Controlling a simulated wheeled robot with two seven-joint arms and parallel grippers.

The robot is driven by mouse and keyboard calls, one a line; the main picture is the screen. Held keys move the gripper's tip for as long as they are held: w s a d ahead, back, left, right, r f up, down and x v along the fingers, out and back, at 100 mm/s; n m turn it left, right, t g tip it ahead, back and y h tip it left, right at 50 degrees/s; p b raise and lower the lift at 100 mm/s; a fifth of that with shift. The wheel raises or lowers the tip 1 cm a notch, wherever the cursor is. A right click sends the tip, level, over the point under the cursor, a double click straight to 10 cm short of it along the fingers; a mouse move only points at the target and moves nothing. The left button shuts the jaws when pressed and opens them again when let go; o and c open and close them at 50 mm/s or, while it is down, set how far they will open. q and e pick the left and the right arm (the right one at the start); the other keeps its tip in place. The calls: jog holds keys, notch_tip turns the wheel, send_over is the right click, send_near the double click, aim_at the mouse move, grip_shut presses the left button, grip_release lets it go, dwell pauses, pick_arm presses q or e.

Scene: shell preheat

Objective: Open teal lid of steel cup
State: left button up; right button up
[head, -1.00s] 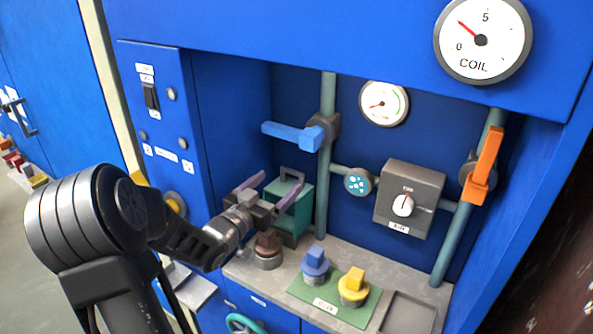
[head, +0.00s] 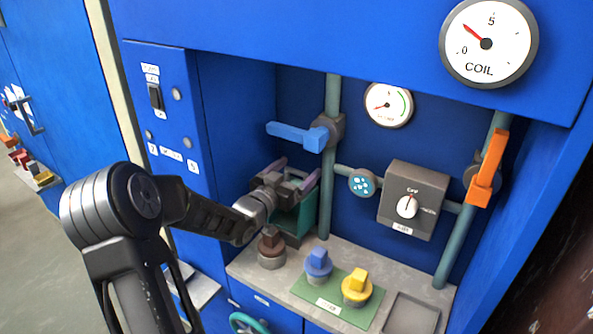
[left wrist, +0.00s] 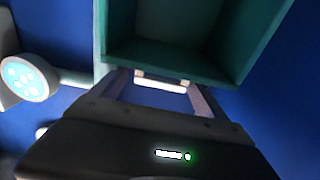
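A teal box-like piece (head: 285,222) stands at the back left of the counter in the blue recess, partly hidden behind my left gripper. In the left wrist view its teal walls (left wrist: 185,52) fill the top and look hollow. I cannot make out a steel cup under it. My left gripper (head: 295,172) is at the top of the teal piece, its purple fingers spread apart. In the left wrist view a pale bar (left wrist: 160,83) lies between the fingertips; I cannot tell if they touch it. My right gripper is not in view.
A brown-capped knob (head: 271,243) stands below my left gripper. Blue (head: 318,262) and yellow (head: 356,283) capped pieces stand on a green mat (head: 328,303). A blue lever (head: 295,134) on a pipe sticks out above the gripper. A grey switch box (head: 415,190) is to the right.

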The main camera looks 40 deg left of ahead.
pick_arm(q)
grip_shut()
dwell(0.8)
